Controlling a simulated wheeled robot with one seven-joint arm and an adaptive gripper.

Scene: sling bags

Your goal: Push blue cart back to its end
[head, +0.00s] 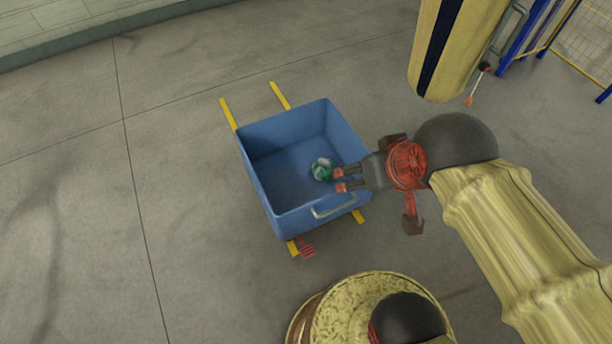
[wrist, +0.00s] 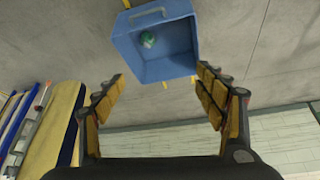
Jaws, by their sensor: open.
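The blue cart (head: 283,199) is an open-topped box with a light handle (head: 334,207) on its near side. A green and white ball (head: 321,169) lies inside it. Yellow strips (head: 280,96) show on the floor at its far and near sides. My gripper (head: 340,180) is open and empty, and in the head view it overlaps the cart's right rim; I cannot tell its height above it. In the wrist view the cart (wrist: 180,66) lies beyond the open fingers (wrist: 163,88), with the ball (wrist: 147,39) inside.
A red piece (head: 306,247) sits on the floor by the near yellow strip. A yellow and dark-striped padded block (head: 437,50) stands at the upper right, near a blue and yellow fence (head: 545,35). A pale wall (head: 70,25) runs along the upper left. The left floor is clear.

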